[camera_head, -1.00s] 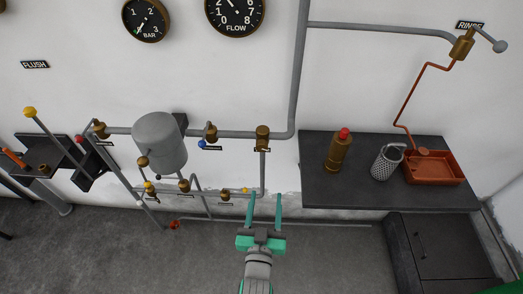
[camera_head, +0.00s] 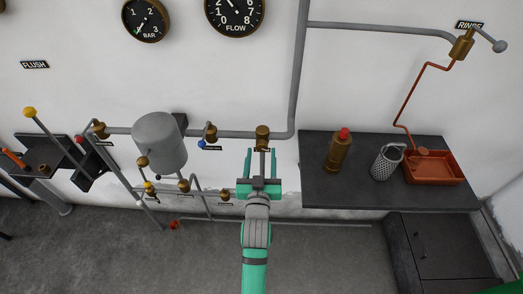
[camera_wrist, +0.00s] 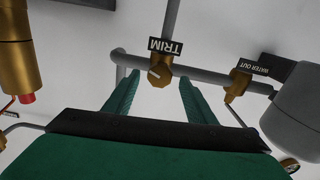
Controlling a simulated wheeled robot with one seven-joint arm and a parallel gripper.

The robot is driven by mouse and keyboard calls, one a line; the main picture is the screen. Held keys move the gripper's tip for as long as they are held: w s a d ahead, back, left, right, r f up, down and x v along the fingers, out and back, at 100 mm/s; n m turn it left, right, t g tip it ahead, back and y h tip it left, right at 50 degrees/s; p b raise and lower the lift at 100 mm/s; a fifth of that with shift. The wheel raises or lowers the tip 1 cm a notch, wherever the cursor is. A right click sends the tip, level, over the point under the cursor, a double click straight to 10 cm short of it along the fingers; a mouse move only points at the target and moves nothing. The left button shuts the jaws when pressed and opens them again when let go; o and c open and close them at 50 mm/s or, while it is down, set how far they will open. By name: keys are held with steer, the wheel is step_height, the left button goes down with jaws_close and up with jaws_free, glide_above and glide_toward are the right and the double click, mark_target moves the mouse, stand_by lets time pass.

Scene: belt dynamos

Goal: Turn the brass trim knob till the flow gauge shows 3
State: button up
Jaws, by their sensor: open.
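The brass trim knob (camera_head: 262,132) sits on the wall pipe in the head view. In the wrist view the knob (camera_wrist: 159,73) is a brass fitting with a pale mark on its face, beside an upside-down TRIM label (camera_wrist: 166,47). My gripper (camera_head: 261,152) is open and empty, its fingers pointing up just below the knob in the head view. In the wrist view the fingers of my gripper (camera_wrist: 160,79) spread on either side of the knob, not visibly touching it. The flow gauge (camera_head: 235,14) is cut by the top edge; its needle leans up-left and its exact reading is unclear.
A blue-handled brass valve (camera_head: 210,133) and a grey tank (camera_head: 160,143) are left of the knob. A grey vertical pipe (camera_head: 298,70) rises at its right.

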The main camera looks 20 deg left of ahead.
mark_target(262, 146)
steer(key=shift+x, duration=1.35)
steer(key=shift+s, duration=0.1)
steer(key=c, duration=1.1)
steer(key=shift+o, duration=0.3)
steer(key=shift+m, duration=0.4)
steer(key=o, duration=1)
steer(key=shift+o, duration=0.2)
